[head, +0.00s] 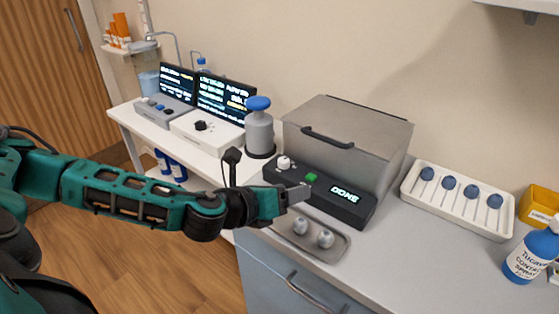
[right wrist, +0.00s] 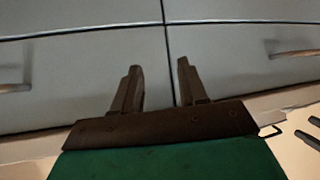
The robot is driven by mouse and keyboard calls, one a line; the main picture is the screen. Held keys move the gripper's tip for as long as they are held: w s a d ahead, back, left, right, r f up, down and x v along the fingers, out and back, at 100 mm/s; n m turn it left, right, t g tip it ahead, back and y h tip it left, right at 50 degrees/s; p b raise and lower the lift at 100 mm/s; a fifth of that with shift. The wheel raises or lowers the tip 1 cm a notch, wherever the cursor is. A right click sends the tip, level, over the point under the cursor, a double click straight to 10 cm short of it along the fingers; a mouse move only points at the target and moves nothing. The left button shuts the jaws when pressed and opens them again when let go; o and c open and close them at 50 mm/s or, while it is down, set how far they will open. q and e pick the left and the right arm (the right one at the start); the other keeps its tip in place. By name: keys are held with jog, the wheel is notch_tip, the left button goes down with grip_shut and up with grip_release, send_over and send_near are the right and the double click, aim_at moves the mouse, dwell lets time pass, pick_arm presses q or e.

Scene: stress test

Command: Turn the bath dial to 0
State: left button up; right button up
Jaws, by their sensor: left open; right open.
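The bath is a grey lidded box (head: 345,140) on the counter, with a black control panel (head: 318,190) along its front. The panel carries a pale round dial (head: 284,162) at its left end, a lit green button (head: 311,177) and a display (head: 344,191) reading "DONE". The dial's pointer setting is too small to read. My left gripper (head: 300,194) is in front of the panel, below and right of the dial, apart from the dial and empty. My right gripper (right wrist: 157,82) is open and empty in the right wrist view, facing grey drawer fronts.
A small tray (head: 337,251) with two round grey pieces lies before the panel. A blue-topped bottle (head: 259,130) stands left of the bath. Right are a white rack (head: 420,197) of blue-headed pieces and a blue bottle (head: 527,256). Two screened devices stand on the left bench.

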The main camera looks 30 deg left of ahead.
aim_at(282, 160)
pick_arm(q)
jog(key=a+r+m+y, duration=0.15)
jog(key=a+m, duration=0.25)
jog(key=a, duration=0.6)
jog(key=x, duration=1.2)
jog(key=shift+w+a+r, duration=0.15)
jog(key=c, duration=1.1)
